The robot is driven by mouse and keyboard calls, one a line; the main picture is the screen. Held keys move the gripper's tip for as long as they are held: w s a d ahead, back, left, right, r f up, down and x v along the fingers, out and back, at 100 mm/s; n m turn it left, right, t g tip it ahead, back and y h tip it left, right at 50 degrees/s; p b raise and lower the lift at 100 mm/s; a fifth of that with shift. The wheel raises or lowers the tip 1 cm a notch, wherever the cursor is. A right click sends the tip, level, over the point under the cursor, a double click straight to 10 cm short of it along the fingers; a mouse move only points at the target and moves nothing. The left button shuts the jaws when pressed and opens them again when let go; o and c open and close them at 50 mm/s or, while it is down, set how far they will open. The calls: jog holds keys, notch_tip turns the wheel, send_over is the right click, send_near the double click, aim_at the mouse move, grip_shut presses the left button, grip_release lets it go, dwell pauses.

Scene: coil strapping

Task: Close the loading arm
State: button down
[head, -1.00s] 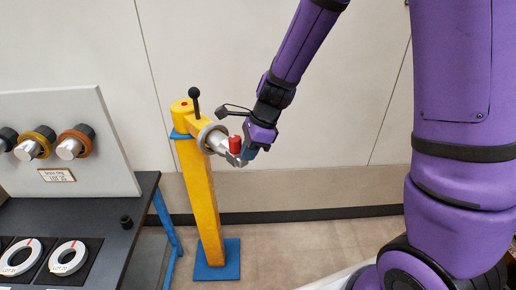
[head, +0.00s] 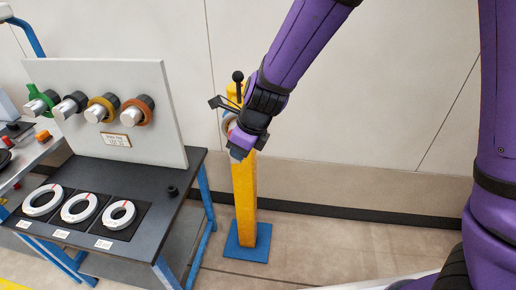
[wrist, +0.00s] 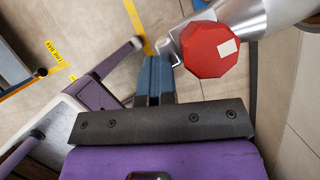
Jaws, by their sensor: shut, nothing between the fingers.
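The loading arm's yellow post (head: 245,205) stands on a blue base plate (head: 248,242), right of the dark table. A black ball-topped lever (head: 238,78) stands upright at its top. My gripper (head: 238,152) is in front of the upper post and hides most of the swinging arm; part of its round flange (head: 227,122) shows left of the post. In the wrist view, my blue fingers (wrist: 154,66) are shut and empty, close beside the red octagonal knob (wrist: 207,49) on the silver tube (wrist: 250,18). I cannot tell whether they touch it.
Left of the post, a dark table (head: 160,215) carries a pale panel (head: 165,110) with several pegs, some holding coloured rings. White coils (head: 75,208) lie on black pads. A small black knob (head: 172,190) sits near the table's right edge.

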jog(key=shift+w+a, duration=0.15)
jog(key=shift+a, duration=1.05)
jog(key=shift+w+a, duration=0.15)
jog(key=shift+a, duration=1)
